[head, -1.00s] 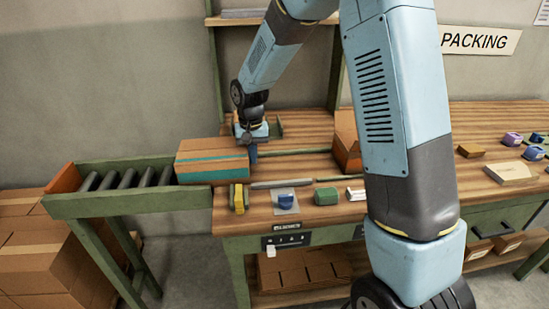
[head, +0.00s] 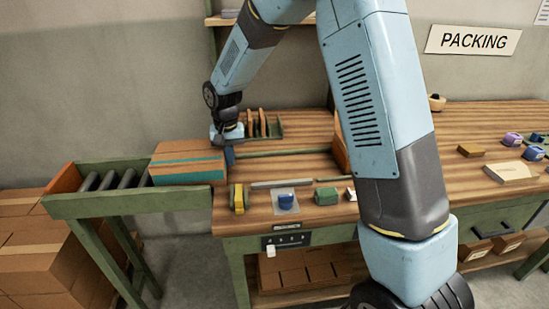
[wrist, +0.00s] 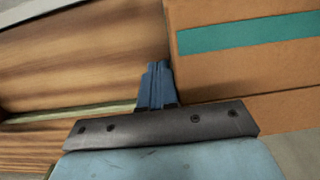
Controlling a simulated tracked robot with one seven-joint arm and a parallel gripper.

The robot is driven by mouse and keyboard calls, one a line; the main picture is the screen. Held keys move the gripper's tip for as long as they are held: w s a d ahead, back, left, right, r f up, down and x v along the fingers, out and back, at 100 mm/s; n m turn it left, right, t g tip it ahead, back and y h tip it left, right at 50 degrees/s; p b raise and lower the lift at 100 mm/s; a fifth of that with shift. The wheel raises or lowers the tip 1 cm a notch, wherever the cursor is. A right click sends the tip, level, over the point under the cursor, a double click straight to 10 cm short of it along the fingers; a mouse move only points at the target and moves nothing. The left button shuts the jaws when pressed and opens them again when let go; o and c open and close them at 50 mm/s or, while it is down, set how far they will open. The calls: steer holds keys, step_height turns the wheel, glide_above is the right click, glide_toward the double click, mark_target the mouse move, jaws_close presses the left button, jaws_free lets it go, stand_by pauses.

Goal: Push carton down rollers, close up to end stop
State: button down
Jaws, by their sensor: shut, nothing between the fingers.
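The carton (head: 188,163), brown with a teal band, lies on the roller conveyor (head: 135,203) in the head view. Its left end is over the rollers, with bare rollers (head: 110,180) between it and the orange end stop (head: 66,179) at the far left. My gripper (head: 229,155) is shut and empty at the carton's right end. In the wrist view its blue fingers (wrist: 156,85) are together, right beside the carton (wrist: 245,50). Contact looks likely, but a small gap cannot be ruled out.
The wooden bench (head: 300,165) carries a tape dispenser (head: 238,198), a green block (head: 327,195) and a blue item (head: 287,198) near its front edge. An upright brown box (head: 341,150) stands behind my arm.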

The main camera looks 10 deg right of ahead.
mark_target(185, 152)
steer(key=shift+a, duration=6.6)
steer(key=a, duration=1.6)
steer(key=shift+a, duration=0.25)
steer(key=shift+d, duration=1.15)
step_height(185, 152, up, 12)
